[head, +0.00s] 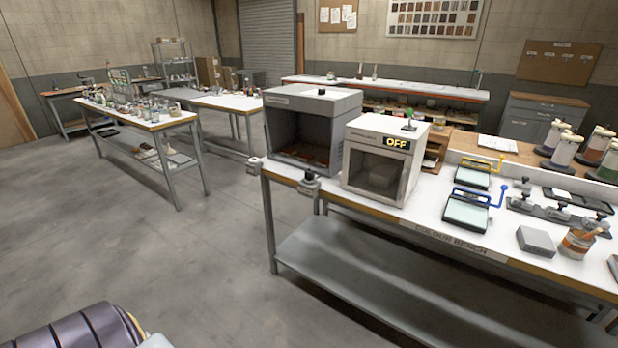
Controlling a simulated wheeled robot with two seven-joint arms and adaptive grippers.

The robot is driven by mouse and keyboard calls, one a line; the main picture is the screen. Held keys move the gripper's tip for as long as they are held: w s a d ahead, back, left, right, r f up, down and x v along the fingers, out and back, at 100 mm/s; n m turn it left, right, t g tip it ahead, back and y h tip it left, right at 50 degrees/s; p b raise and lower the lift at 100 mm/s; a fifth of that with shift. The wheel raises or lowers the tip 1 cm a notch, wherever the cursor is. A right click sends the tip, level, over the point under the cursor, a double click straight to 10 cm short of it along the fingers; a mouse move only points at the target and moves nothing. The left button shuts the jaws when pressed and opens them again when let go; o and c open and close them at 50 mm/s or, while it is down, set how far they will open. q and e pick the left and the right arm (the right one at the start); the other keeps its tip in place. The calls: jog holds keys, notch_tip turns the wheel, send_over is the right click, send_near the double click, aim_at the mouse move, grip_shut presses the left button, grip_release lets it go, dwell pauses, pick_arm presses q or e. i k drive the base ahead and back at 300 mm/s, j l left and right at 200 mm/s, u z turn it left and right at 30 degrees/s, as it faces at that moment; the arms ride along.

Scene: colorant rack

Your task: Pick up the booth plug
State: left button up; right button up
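I cannot pick out the booth plug for certain. A grey open-fronted booth (335,103) stands at the left end of the colour bench (420,215). Neither gripper is in view.
A cluttered table (150,122) stands at the left. The floor (190,255) between is clear.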

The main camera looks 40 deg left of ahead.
aim_at(309, 174)
jog(key=u, duration=0.4)
jog(key=j+u, duration=0.1)
jog(key=u, duration=0.25)
jog(key=j+u, duration=0.1)
jog(key=u, duration=0.65)
jog(key=k+j, duration=0.05)
